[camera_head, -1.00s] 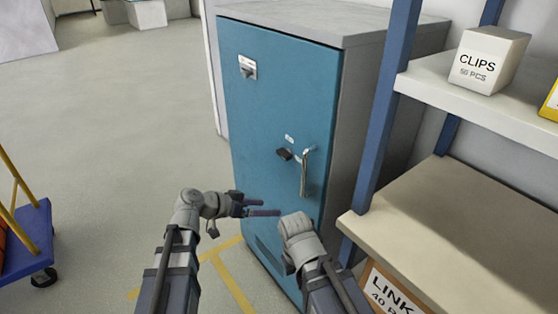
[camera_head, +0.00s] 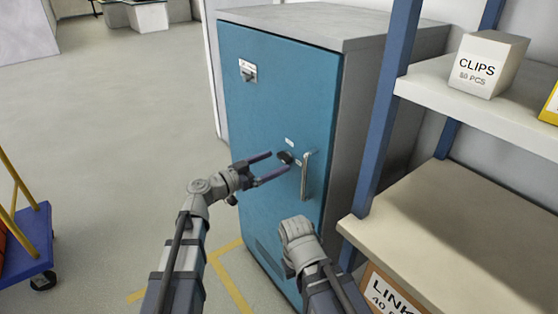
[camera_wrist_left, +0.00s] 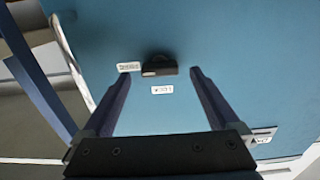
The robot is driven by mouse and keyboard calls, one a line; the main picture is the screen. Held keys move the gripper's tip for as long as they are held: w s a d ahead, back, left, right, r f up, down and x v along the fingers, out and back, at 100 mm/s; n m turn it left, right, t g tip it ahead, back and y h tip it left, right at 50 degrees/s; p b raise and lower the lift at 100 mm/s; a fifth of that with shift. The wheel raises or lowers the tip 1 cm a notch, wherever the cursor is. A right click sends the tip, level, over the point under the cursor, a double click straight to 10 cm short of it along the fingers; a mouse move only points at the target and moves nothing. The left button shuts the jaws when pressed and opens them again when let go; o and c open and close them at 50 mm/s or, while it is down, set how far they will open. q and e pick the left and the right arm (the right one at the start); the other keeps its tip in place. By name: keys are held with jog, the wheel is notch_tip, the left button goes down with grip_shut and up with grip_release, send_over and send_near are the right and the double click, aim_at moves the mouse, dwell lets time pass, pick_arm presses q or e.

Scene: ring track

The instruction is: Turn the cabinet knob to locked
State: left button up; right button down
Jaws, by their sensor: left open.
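The blue cabinet door (camera_head: 262,105) has a dark knob (camera_head: 284,157) left of the upright metal handle (camera_head: 305,178). The knob shows as a dark bar (camera_wrist_left: 159,66) in the left wrist view, lying roughly level there. Two small white labels sit by it, one beside (camera_wrist_left: 129,67) and one below (camera_wrist_left: 162,90); their print is too small to read surely. My left gripper (camera_head: 280,161) is open, its fingertips on either side of the knob, with a gap to each finger in the wrist view. My right arm ends low before the cabinet, its fingers hidden.
A shelf rack (camera_head: 455,205) with a blue post stands close to the right of the cabinet, holding a CLIPS box (camera_head: 490,62). A blue cart (camera_head: 28,245) is at the far left. The floor left of the cabinet is clear.

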aim_at(284, 158)
pick_arm(q)
jog(key=shift+x, duration=1.3)
jog(key=c, duration=1.4)
